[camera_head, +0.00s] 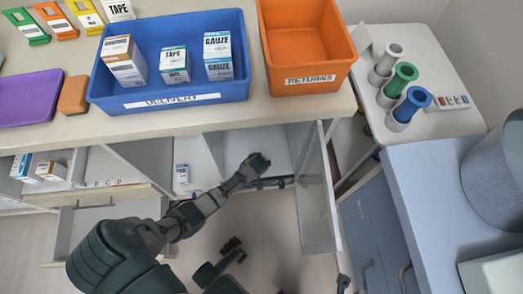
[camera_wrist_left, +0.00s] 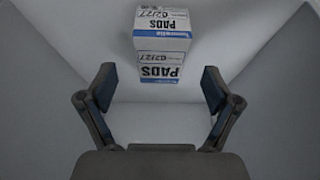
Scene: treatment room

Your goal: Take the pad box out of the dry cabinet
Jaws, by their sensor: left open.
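The pad box (camera_wrist_left: 162,40), white with a blue band and "PADS 02/27" on it, stands ahead of my left gripper inside a pale compartment in the left wrist view. Its lettering appears upside down. My left gripper (camera_wrist_left: 158,90) is open, its fingers either side below the box, with nothing between them. In the head view my left gripper (camera_head: 262,172) reaches into the cabinet under the counter, whose clear door (camera_head: 316,195) stands open at the right. I cannot make out the pad box near the gripper in the head view.
Above the cabinet, the counter holds a blue delivery tray (camera_head: 170,98) with boxes and an orange returns bin (camera_head: 308,50). A small white box (camera_head: 182,174) stands in the compartment to the left.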

